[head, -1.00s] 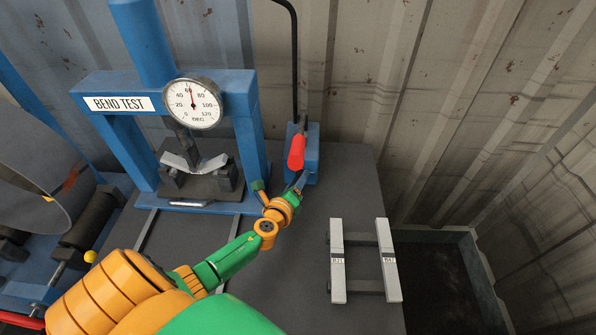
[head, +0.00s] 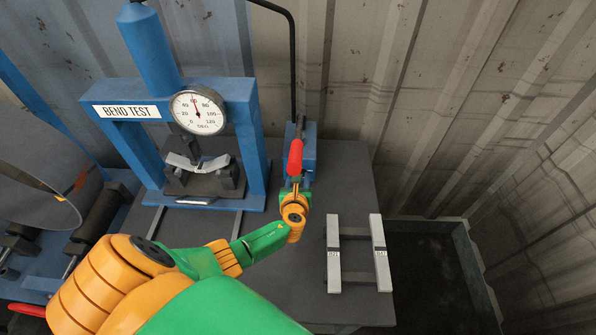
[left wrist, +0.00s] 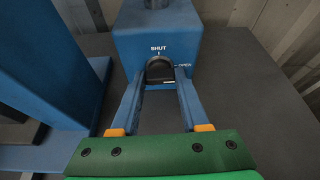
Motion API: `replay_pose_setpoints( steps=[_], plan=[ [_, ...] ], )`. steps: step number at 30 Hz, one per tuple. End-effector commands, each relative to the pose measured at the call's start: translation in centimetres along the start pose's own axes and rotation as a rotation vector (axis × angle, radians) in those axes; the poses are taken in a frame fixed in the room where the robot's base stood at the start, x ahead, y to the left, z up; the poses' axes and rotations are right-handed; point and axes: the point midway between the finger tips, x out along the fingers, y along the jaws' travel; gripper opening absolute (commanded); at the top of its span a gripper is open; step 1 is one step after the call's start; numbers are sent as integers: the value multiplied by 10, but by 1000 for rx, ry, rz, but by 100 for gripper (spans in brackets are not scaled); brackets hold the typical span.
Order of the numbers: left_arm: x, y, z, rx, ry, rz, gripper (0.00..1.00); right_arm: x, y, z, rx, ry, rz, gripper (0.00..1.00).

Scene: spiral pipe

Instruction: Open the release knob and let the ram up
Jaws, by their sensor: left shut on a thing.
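The black release knob (left wrist: 160,70) sits low on the front of the blue pump block (left wrist: 160,35), between SHUT and OPEN labels. My left gripper (left wrist: 160,88) is shut on the knob, one finger on each side; its setting is hard to read. In the head view my left gripper (head: 294,188) is at the front of the pump, below the red handle (head: 295,157), and the knob is hidden. The ram (head: 188,146) in the blue press is down on a bent metal strip (head: 197,163). My right gripper is not in view.
The BEND TEST press frame (head: 258,150) with its dial gauge (head: 197,112) stands left of the pump. Two pale labelled bars (head: 333,255) lie on a rack on the dark table (head: 265,300). A dark bin (head: 460,250) is at the right. A black hose rises behind the pump.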

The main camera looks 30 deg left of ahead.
Motion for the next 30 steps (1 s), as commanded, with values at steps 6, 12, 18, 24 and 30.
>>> replay_pose_setpoints(
  steps=[6, 12, 18, 24, 30],
  plan=[
    [0, -1, 1, 49, -2, 20, 0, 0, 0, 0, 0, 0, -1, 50],
    [0, -1, 1, 63, -2, 26, 0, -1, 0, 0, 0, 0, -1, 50],
    [0, -1, 1, 65, -2, 27, 0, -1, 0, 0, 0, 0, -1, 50],
    [0, 0, 1, 65, -2, 27, 66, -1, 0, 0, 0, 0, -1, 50],
    [0, 0, 0, 64, -1, 26, 75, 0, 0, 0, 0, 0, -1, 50]
  ],
)
